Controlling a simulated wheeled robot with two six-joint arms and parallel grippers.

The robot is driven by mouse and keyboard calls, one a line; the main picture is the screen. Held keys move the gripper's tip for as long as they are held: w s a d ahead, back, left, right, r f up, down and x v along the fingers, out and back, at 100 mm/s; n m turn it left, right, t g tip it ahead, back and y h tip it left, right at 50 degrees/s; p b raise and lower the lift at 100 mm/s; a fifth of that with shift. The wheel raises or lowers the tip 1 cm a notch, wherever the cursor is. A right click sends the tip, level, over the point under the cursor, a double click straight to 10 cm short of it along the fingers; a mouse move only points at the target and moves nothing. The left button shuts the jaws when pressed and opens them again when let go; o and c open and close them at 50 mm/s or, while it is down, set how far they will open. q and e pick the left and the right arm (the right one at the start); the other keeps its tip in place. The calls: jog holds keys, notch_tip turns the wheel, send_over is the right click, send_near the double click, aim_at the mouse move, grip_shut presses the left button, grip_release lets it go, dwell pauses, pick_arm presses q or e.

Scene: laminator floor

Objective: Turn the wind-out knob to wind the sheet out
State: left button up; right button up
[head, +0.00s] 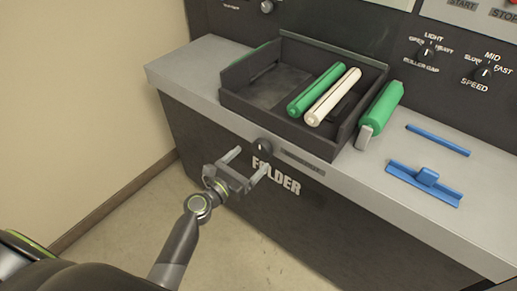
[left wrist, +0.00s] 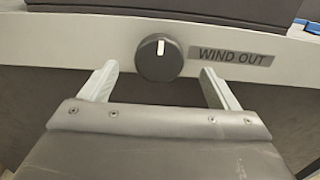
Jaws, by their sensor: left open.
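The wind-out knob (head: 262,147) is a round dark knob on the front edge of the grey counter. In the left wrist view the knob (left wrist: 159,58) has a white mark pointing straight up, and a "WIND OUT" label (left wrist: 231,56) is to its right. My left gripper (head: 250,163) is open and empty in front of the knob. In the left wrist view its two fingers stand on either side of the knob, apart from it. No sheet can be made out. My right gripper is not in view.
A dark tray (head: 247,105) on the counter holds a green roller (head: 316,89) and a cream roller (head: 333,97). Another green roller (head: 381,108) lies beside it. Blue tools (head: 424,183) lie on the right. The panel behind has speed (head: 484,71) and roller gap (head: 426,51) knobs.

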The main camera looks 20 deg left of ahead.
aim_at(260, 150)
pick_arm(q)
jog(key=x, duration=0.4)
jog(key=shift+w, duration=0.1)
jog(key=shift+w+d, duration=0.15)
jog(key=shift+w, duration=0.35)
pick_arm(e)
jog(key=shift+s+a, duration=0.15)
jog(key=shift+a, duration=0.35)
pick_arm(q)
jog(key=shift+c, duration=0.4)
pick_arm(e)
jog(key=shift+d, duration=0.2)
pick_arm(q)
jog(key=c, duration=0.9)
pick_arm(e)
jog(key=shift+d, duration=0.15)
